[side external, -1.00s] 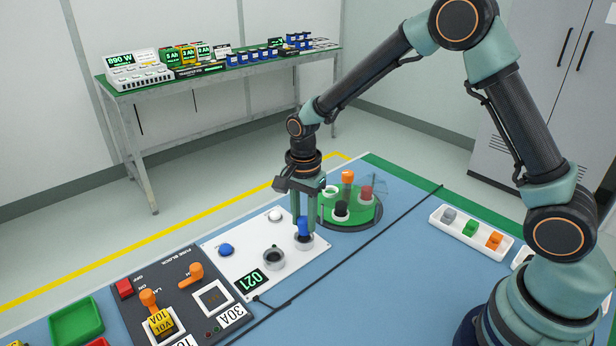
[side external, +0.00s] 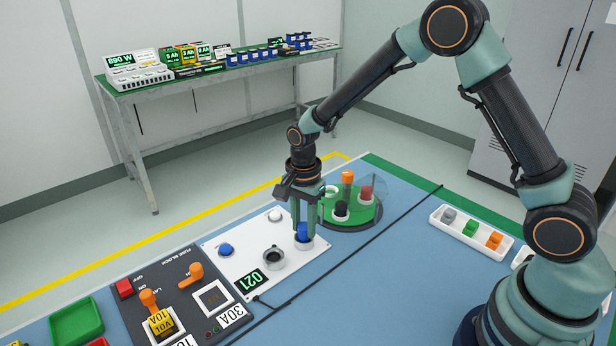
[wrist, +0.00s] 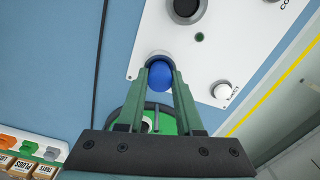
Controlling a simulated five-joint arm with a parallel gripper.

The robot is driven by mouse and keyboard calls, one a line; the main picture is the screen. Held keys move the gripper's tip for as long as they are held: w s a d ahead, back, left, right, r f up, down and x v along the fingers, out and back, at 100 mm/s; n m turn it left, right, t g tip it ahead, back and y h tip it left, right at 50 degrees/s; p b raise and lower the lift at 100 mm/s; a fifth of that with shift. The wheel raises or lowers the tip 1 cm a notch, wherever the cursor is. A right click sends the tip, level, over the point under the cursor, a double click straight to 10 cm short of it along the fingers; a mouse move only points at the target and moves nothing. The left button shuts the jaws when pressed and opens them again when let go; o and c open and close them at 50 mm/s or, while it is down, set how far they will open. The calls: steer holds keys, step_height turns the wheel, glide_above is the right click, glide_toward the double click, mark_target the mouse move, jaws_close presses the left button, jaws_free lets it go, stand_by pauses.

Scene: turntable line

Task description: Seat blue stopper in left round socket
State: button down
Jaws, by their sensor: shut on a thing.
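The blue stopper (side external: 302,231) is upright between the fingertips of my gripper (side external: 304,226), which is shut on it. Its lower end is at the light-rimmed round socket (side external: 305,243), the right-hand one of the two in the side view. I cannot tell how deep it sits. The other round socket (side external: 274,258), dark-centred with a grey rim, is empty. In the wrist view the stopper (wrist: 160,78) lies between my fingertips (wrist: 161,70), and the socket's grey rim (wrist: 159,54) shows just beyond it.
The white panel (side external: 238,254) also carries a blue button (side external: 226,250), a white knob (side external: 275,215) and a green display (side external: 251,280). A green turntable (side external: 358,216) with several stoppers is close behind my gripper. A black cable (side external: 365,240) crosses the blue table.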

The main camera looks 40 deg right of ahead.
steer(key=shift+f, duration=0.2)
steer(key=shift+c, duration=2.4)
jaws_free()
step_height(320, 180, up, 12)
steer(key=shift+r, duration=0.1)
